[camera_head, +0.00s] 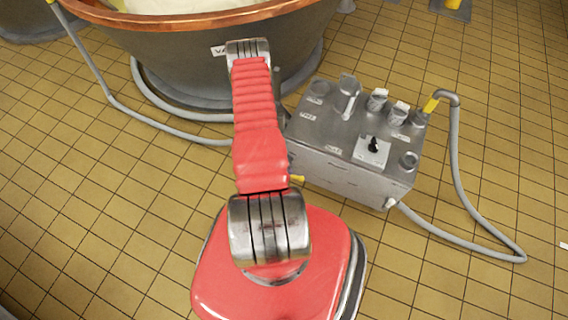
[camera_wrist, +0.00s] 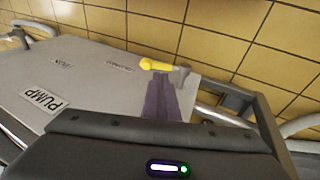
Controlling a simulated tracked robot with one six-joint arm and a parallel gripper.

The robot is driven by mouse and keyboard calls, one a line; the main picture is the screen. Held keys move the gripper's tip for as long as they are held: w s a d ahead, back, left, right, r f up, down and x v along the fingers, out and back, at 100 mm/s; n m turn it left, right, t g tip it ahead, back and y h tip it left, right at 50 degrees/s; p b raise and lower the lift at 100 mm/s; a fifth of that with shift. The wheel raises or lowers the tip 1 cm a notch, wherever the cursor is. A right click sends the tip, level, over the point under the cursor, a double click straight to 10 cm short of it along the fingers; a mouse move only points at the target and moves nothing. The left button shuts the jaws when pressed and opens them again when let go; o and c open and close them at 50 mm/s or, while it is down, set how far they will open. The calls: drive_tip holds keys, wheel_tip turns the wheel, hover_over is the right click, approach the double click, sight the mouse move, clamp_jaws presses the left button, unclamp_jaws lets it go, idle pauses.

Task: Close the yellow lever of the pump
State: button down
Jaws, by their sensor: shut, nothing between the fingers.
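The pump is a grey metal box (camera_head: 340,160) on the floor in the head view, right of my red arm. In the wrist view its grey panel (camera_wrist: 85,75) carries a PUMP label. A yellow lever (camera_wrist: 158,65) shows at the panel's far edge, its handle pointing left from a grey fitting. My gripper (camera_wrist: 166,82) is shut and empty, its dark fingers just below the lever; contact cannot be told. In the head view one yellow piece (camera_head: 297,178) is at the pump's left side, another (camera_head: 431,105) at its right hose. My gripper is not visible there.
A large copper-rimmed vat (camera_head: 190,65) stands behind my arm. A grey hose (camera_head: 455,150) loops right of the pump, and another hose (camera_head: 150,128) runs left. Knobs and a switch (camera_head: 372,148) stand on the pump's top. Tiled floor (camera_head: 90,220) is clear at the left front.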

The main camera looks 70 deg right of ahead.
drive_tip(key=x, duration=0.6)
drive_tip(key=shift+f, duration=0.2)
drive_tip(key=shift+s, duration=0.1)
drive_tip(key=shift+s+f, duration=0.95)
drive_tip(key=shift+s, duration=0.1)
drive_tip(key=shift+s+a+r, duration=0.1)
drive_tip(key=shift+r, duration=0.05)
wheel_tip(320, 180, up, 14)
hover_over(298, 178)
drive_tip(key=w+a, duration=0.1)
drive_tip(key=a, duration=0.2)
drive_tip(key=shift+f, duration=0.25)
idle(0.3)
